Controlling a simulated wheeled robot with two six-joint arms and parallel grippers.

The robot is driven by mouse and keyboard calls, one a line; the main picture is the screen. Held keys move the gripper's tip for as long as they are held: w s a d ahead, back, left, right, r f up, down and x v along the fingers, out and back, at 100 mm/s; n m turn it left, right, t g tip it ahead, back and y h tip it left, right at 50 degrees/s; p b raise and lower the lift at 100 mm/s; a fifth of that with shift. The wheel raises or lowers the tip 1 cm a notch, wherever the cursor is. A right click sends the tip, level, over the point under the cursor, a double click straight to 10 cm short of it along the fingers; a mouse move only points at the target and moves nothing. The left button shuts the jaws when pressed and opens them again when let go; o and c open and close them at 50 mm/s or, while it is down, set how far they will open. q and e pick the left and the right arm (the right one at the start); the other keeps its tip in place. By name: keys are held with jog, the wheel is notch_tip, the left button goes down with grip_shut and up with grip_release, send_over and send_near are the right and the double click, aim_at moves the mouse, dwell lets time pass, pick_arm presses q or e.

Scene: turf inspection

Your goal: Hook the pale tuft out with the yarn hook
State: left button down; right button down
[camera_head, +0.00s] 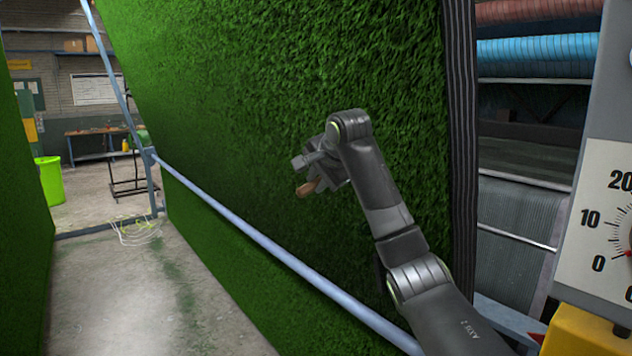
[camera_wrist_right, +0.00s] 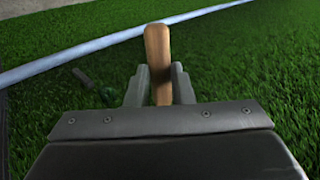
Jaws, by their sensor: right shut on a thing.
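My right gripper (camera_head: 312,172) is in front of the upright green turf (camera_head: 270,90), near the middle of the head view. In the right wrist view its jaws (camera_wrist_right: 159,84) are shut on the wooden handle of the yarn hook (camera_wrist_right: 157,50). The handle also shows as a small brown end (camera_head: 307,188) below the gripper in the head view. The hook's metal end cannot be made out. I cannot make out the pale tuft in either view. My left gripper is not in view.
A blue-grey rail (camera_head: 260,240) crosses the turf low down and shows in the wrist view (camera_wrist_right: 90,47). A dial gauge (camera_head: 605,225) stands at the right. A small dark object (camera_wrist_right: 95,85) shows against the turf. Concrete floor (camera_head: 120,300) lies open at the left.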

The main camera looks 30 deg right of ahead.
jog(key=shift+w+d+r, duration=0.1)
jog(key=shift+d+r, duration=0.1)
jog(key=shift+d, duration=0.4)
jog(key=shift+d+r, duration=0.15)
jog(key=shift+d, duration=0.4)
jog(key=shift+f, duration=0.2)
jog(key=shift+d+f+b, duration=0.3)
jog(key=shift+f+b, duration=0.15)
jog(key=shift+f, duration=0.3)
dwell(0.8)
jog(key=shift+r, duration=0.1)
jog(key=shift+a+r+p, duration=0.35)
jog(key=shift+r+p, duration=0.1)
jog(key=shift+r, duration=0.4)
